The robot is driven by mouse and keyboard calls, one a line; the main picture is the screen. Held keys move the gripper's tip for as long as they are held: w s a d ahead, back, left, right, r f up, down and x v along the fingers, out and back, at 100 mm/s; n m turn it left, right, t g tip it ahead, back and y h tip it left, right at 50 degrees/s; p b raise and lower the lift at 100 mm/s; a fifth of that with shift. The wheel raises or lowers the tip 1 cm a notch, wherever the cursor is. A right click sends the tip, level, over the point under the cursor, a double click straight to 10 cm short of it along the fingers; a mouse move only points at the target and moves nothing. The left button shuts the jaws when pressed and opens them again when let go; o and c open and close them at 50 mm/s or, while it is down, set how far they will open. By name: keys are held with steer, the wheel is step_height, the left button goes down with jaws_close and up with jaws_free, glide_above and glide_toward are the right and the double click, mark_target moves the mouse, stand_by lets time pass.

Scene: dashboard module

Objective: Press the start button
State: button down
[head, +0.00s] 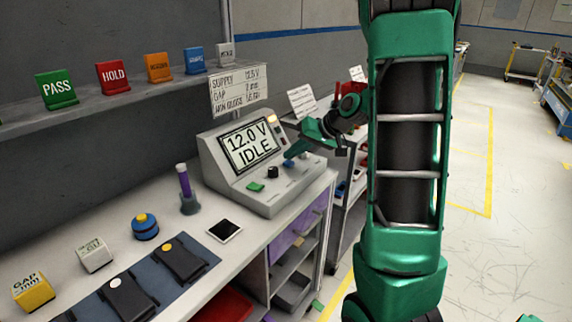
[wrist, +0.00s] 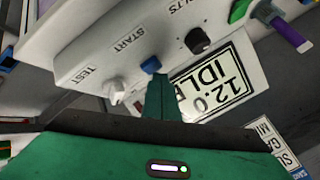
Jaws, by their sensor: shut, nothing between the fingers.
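The grey console (head: 225,165) stands on the bench, its screen reading "12.0 V IDLE". In the wrist view the console (wrist: 90,35) appears upside down. The blue button (wrist: 150,65) sits by the label START; it also shows in the head view (head: 289,163). My gripper (wrist: 161,82) is shut and empty, its tips right at the blue button and partly overlapping it in view. In the head view my gripper (head: 297,152) reaches in from the right over the console's sloped panel. I cannot tell whether the tips touch the button.
Beside the blue button are a black knob (wrist: 200,40) and a white switch (wrist: 115,90) labelled TEST. A green button (head: 255,187) lies farther left. A purple-handled tool (head: 186,185) stands left of the console.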

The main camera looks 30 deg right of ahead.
mark_target(293, 163)
steer(key=shift+f, duration=0.45)
stand_by(0.6)
steer(key=shift+r, duration=0.85)
steer(key=shift+r, duration=0.15)
steer(key=shift+r, duration=2.4)
